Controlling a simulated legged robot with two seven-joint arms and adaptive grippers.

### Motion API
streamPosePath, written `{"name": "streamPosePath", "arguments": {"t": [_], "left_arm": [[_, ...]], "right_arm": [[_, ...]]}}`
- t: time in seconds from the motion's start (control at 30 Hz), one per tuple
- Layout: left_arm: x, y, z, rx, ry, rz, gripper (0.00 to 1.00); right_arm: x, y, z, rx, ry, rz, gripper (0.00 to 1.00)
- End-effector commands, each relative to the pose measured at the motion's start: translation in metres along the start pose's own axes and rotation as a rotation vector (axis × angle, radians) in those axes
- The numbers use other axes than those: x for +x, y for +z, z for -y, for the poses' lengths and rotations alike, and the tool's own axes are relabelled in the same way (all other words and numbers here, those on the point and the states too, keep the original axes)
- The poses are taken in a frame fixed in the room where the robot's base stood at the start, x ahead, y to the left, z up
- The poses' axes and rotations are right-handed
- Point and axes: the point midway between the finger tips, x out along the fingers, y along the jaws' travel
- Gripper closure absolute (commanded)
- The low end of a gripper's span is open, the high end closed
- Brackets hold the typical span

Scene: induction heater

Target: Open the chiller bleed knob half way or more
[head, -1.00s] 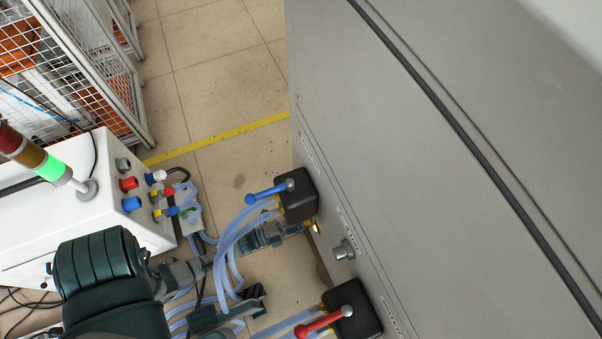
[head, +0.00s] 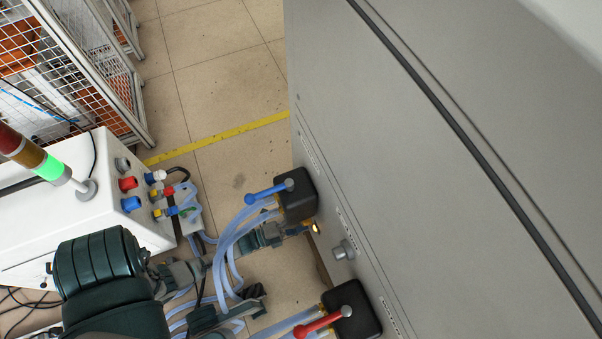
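A grey round knob (head: 343,250) sticks out of the tall grey cabinet (head: 430,170), between two black valve blocks. I cannot read its label or tell how far it is turned. A small brass fitting (head: 316,229) sits on the cabinet edge below the upper block. My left gripper (head: 281,262) comes in from the left, fingers apart, with nothing seen between them. Its upper finger ends just left of the brass fitting; I cannot tell if they touch. Its lower finger lies among the hoses, left of the knob. My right gripper is not in view.
The upper valve block (head: 297,196) has a blue lever (head: 267,193); the lower block (head: 352,312) has a red lever (head: 322,324). Clear hoses (head: 232,229) hang close by. A white box (head: 60,215) with a light tower stands left. Floor beyond is clear.

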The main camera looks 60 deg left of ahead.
Motion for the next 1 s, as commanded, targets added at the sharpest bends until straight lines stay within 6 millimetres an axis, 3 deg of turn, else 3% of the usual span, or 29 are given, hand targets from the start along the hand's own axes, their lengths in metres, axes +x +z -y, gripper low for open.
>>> {"name": "streamPosePath", "arguments": {"t": [0.17,0.27,0.7,1.0], "left_arm": [[-0.003,0.001,0.001,0.001,-0.002,0.000,0.32],[-0.015,0.001,0.000,0.000,0.000,0.002,0.32],[-0.104,0.001,-0.001,-0.001,0.001,0.001,0.32],[-0.120,0.001,-0.001,0.000,0.000,0.000,0.32]], "right_arm": [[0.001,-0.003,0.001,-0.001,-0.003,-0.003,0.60],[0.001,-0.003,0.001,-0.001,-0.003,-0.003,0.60],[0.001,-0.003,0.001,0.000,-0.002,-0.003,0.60],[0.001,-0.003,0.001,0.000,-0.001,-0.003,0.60]]}}
